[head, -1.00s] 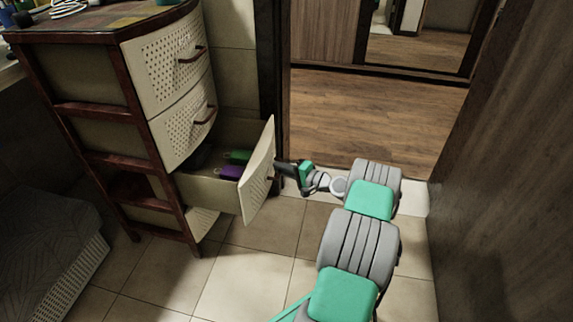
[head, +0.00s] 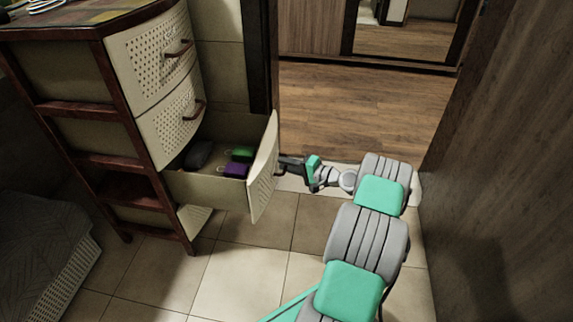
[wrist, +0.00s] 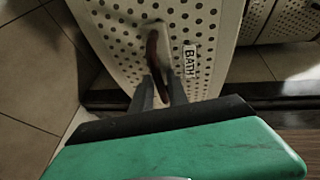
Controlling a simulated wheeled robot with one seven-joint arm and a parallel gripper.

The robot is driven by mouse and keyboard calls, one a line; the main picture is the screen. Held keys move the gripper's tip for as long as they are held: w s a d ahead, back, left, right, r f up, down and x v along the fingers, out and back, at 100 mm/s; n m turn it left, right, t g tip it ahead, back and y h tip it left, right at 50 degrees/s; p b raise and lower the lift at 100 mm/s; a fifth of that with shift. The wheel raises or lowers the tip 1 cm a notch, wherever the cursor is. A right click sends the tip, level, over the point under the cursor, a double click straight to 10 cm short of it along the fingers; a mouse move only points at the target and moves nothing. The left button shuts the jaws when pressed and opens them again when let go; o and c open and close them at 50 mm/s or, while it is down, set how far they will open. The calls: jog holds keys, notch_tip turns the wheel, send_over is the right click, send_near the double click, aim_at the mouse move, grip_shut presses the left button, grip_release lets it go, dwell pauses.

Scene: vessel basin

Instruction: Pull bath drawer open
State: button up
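The bath drawer (head: 262,176) is the third drawer down in the dresser and stands well out from it. Its perforated cream front carries a white BATH label (wrist: 190,61) in the wrist view. A curved dark handle (wrist: 156,52) sits beside the label. My gripper (head: 281,163) is at the outer side of the drawer front. In the wrist view its two fingers (wrist: 162,92) reach up around the lower end of the handle and look close together on it. In the head view the drawer front partly hides the fingertips.
Dark, green and purple items (head: 235,171) lie inside the open drawer. Two shut drawers (head: 170,121) are above it. A dark wall or door panel (head: 490,190) stands at the right. Tiled floor (head: 240,280) is clear in front, and a doorway opens onto wooden floor (head: 350,105).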

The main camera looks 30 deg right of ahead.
jog(key=p+v, duration=0.2)
jog(key=v, duration=0.6)
jog(key=shift+p, duration=0.3)
